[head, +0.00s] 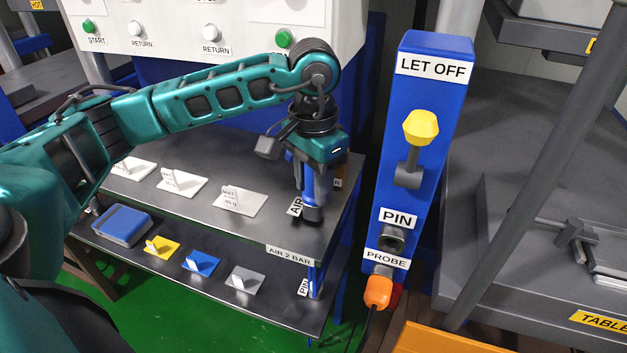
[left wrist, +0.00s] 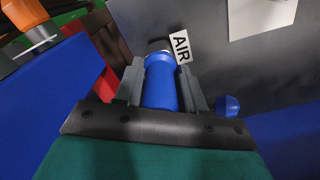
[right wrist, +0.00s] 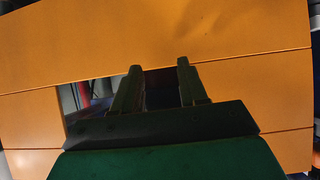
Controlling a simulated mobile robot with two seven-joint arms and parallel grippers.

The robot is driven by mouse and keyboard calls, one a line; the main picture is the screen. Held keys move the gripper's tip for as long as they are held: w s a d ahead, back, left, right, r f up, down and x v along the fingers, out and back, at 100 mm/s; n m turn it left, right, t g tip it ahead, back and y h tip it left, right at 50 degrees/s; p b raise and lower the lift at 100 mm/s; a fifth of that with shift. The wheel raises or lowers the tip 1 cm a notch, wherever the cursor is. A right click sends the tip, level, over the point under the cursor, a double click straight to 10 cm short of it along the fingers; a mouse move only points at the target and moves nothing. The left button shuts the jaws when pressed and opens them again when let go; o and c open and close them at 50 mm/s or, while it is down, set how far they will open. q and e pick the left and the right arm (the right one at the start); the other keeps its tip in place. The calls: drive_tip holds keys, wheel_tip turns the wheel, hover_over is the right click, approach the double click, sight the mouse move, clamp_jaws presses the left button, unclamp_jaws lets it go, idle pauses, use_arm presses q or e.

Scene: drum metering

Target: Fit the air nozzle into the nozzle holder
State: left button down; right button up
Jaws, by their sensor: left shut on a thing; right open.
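The blue air nozzle (left wrist: 160,84) is between the fingers of my left gripper (left wrist: 163,88) in the left wrist view. In the head view my left gripper (head: 309,190) points down, shut on the nozzle, at the right end of the upper shelf beside the AIR label. A dark round part (head: 312,215) shows at the nozzle's lower end. I cannot tell whether it is the nozzle holder or the nozzle's tip, nor how deep the nozzle sits. My right gripper (right wrist: 155,82) is open and empty in front of an orange surface.
The upper shelf (head: 255,225) carries several white cards; the lower shelf (head: 200,280) holds a blue box (head: 122,225) and coloured cards. A blue post (head: 425,130) with a yellow knob (head: 421,127) and an orange plug (head: 378,291) stands close right. An orange panel (head: 430,341) is in front.

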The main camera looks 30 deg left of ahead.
use_arm(q)
drive_tip(key=shift+f, duration=0.2)
use_arm(e)
drive_tip(key=shift+f, duration=0.2)
use_arm(q)
drive_tip(key=c, duration=0.6)
unclamp_jaws()
wheel_tip(320, 180, up, 13)
drive_tip(key=shift+p, duration=0.9)
use_arm(e)
drive_tip(key=r, duration=0.1)
drive_tip(key=a+r, duration=0.1)
drive_tip(key=r, duration=0.2)
drive_tip(key=shift+w+a, duration=0.2)
drive_tip(key=shift+w, duration=0.2)
